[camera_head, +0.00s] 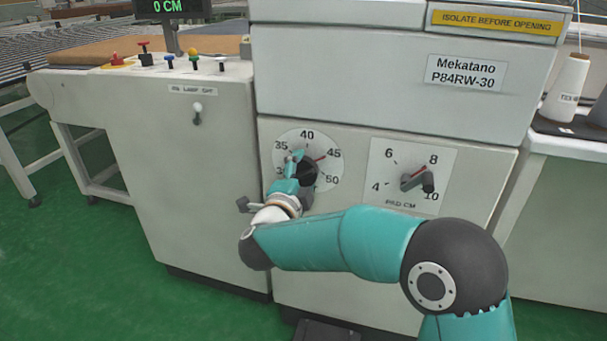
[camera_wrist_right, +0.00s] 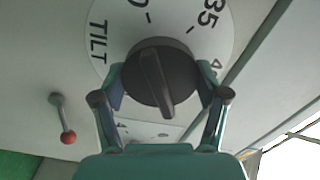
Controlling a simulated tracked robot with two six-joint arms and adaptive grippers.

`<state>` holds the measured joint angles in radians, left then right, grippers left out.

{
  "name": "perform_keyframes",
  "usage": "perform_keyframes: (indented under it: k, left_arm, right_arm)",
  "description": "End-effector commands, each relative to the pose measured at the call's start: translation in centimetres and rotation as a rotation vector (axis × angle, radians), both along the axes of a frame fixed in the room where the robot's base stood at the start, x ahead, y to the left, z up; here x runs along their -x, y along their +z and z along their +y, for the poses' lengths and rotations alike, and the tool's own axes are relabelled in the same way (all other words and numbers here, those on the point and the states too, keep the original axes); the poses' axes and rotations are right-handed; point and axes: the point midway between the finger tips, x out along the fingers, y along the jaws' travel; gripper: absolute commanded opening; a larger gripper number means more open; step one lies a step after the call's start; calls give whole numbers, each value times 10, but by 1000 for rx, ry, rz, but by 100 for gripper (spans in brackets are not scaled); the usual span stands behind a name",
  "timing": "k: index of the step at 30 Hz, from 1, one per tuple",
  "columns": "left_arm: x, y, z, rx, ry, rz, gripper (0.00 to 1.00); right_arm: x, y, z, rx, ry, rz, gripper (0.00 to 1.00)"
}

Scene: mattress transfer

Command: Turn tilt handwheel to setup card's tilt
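The tilt handwheel (camera_wrist_right: 160,75) is a dark round knob with a raised ridge, on a white tilt dial (camera_head: 325,138) marked in steps of five up to 50. In the head view a red mark on the dial points toward 45. My right gripper (camera_head: 291,173) is at the handwheel and hides part of it and the dial's lower left. In the right wrist view the fingers of my right gripper (camera_wrist_right: 160,75) lie on both sides of the handwheel, close against its rim; contact is unclear. My left gripper is not in view. I cannot make out a setup card.
A second dial (camera_head: 390,150), labelled PAD CM, with a dark crank sits just right. A small lever with a red ball (camera_wrist_right: 68,137) sticks out beside the tilt dial in the wrist view. Several switches top the left cabinet (camera_head: 195,175). A display (camera_head: 172,7) reads 0 CM.

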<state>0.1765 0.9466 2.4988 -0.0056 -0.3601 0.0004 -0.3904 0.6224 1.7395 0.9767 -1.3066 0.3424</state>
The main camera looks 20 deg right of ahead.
Motion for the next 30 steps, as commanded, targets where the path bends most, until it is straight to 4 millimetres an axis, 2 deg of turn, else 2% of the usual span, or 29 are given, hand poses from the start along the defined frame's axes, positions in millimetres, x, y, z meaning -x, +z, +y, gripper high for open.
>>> perform_keyframes:
  k: [1, 4, 17, 23, 30]
  left_arm:
    - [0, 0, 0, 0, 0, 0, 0]
    - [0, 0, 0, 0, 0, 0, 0]
    - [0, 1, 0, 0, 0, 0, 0]
    - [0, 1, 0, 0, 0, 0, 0]
    - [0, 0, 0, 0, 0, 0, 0]
  right_arm:
    - [1, -3, -5, -3, -13, 7, 81]
    - [1, -3, -4, -3, -11, 7, 98]
    - [3, -1, 2, -1, -2, 3, 98]
    - [24, -1, 16, 0, 0, 3, 98]
    - [65, -2, 43, 1, 0, 4, 98]
